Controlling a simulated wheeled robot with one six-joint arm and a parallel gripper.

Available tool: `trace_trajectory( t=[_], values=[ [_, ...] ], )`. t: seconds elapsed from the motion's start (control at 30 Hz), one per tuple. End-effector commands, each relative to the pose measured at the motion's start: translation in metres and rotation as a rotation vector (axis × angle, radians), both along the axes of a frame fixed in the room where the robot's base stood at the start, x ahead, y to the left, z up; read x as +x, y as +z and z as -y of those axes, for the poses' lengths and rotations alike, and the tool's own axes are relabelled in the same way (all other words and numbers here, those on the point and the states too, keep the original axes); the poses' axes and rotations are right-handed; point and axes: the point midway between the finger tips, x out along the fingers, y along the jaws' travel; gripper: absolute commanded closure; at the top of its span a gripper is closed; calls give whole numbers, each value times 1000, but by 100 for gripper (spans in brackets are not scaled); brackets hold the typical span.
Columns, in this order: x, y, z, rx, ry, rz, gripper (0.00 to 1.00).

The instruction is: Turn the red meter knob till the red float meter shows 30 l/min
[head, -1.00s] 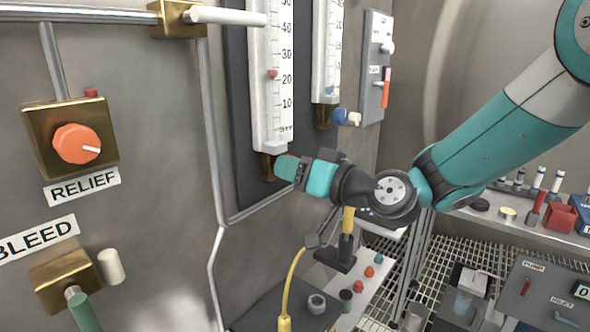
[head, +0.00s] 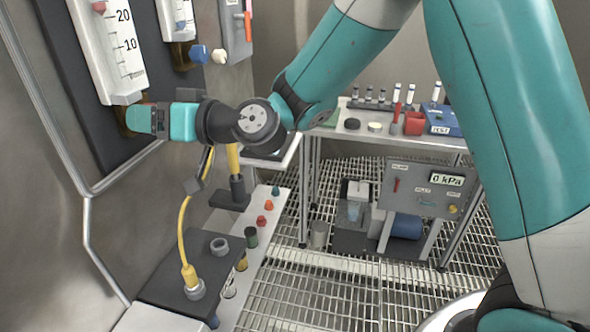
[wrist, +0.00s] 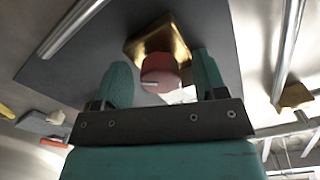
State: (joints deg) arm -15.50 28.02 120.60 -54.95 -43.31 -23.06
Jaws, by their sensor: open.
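The red meter knob (wrist: 160,72), with a white mark at its lower right, sits on a brass block (wrist: 165,36) in the wrist view. My gripper (wrist: 161,84) is open, with one green finger on each side of the knob; I cannot tell whether either touches it. In the head view my gripper (head: 132,120) is at the wall, just below the red float meter (head: 122,52), and hides the knob. The red float (head: 99,7) is near the top edge of the view, close to the 20 mark and seemingly slightly above it. The meter's upper scale is cut off.
A second meter (head: 177,18) with a blue knob (head: 199,53) stands to the right. A shelf (head: 345,132) with vials and a pressure box (head: 425,188) stand farther right.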

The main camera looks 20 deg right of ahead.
Motion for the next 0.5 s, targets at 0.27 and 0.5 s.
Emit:
trace_trajectory(
  t=[0.27, 0.5],
  values=[
    [1, 1, 1, -202, -1, 257, 35],
    [2, 3, 2, -388, -1, 494, 35]
  ],
)
